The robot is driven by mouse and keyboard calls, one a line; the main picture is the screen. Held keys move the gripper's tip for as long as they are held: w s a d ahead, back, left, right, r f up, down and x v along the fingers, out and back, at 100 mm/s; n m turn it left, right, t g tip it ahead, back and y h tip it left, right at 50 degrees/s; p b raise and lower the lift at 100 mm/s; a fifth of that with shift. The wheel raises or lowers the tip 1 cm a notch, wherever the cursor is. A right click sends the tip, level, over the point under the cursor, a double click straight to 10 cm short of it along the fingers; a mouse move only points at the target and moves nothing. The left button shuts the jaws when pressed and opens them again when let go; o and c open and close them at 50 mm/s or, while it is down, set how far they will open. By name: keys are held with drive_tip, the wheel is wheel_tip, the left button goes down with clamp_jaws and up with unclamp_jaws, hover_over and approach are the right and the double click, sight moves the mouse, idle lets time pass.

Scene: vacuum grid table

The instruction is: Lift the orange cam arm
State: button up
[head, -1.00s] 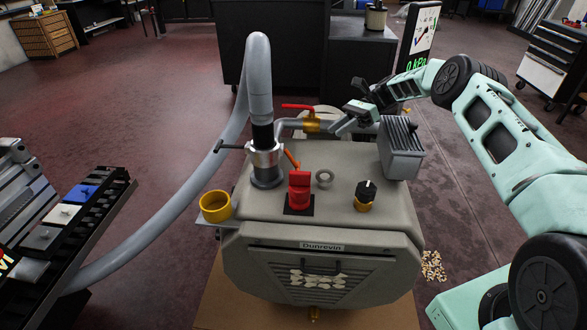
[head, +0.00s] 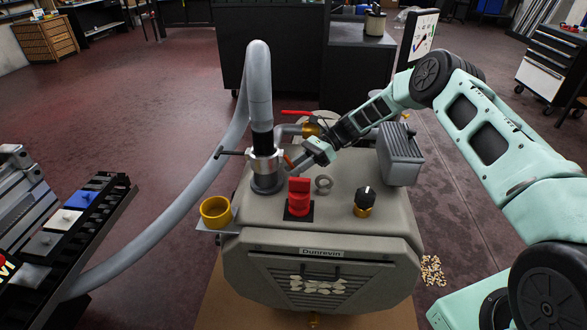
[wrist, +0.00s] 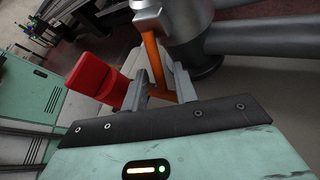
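The orange cam arm (head: 287,161) hangs at the side of the silver clamp collar (head: 262,157) around the grey hose fitting; in the head view it is mostly hidden by my gripper. In the wrist view the cam arm (wrist: 153,62) is a thin orange bar running down from a metal block and reaching between my two fingers. My gripper (wrist: 158,82) is open, one finger on each side of the bar, with visible gaps. In the head view my gripper (head: 303,160) is beside the collar, coming from the right.
A red switch (head: 299,196) stands close in front of my gripper, next to a grey ring (head: 323,184). A red-handled brass valve (head: 311,128) is just behind. A black-and-brass knob (head: 364,200) and a finned grey box (head: 400,153) are to the right.

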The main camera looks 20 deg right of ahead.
drive_tip(key=shift+s+a+f, duration=0.15)
drive_tip(key=shift+a+f, duration=0.05)
drive_tip(key=shift+a, duration=0.35)
clamp_jaws()
